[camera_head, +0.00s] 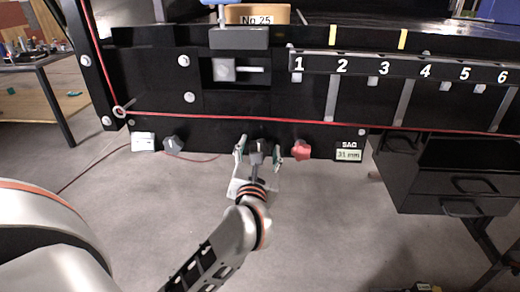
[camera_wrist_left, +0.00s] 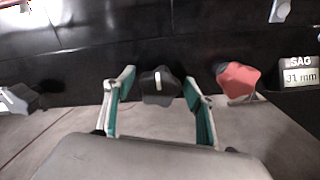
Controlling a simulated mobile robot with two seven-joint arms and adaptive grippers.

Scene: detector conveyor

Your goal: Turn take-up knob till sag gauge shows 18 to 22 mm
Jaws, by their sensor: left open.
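The sag gauge (camera_head: 348,154) sits at the lower right of the black conveyor panel and reads 31 mm; it also shows in the left wrist view (camera_wrist_left: 300,74). A black knob (camera_head: 257,147) with a pale mark is on the panel's lower edge; in the left wrist view the black knob (camera_wrist_left: 157,86) is between my fingers. My left gripper (camera_head: 258,150) is open, one finger on each side of this knob, with gaps visible. A red knob (camera_head: 301,150) is just right of it, and a grey knob (camera_head: 173,144) is further left. No labels on the knobs are readable. My right gripper is not in view.
A red cord (camera_head: 240,117) runs along the panel above the knobs. A numbered rail (camera_head: 400,68) with hanging tabs is at upper right. Black drawers (camera_head: 460,185) stand at the right. A white label (camera_head: 143,141) is at the panel's lower left. The floor below is open.

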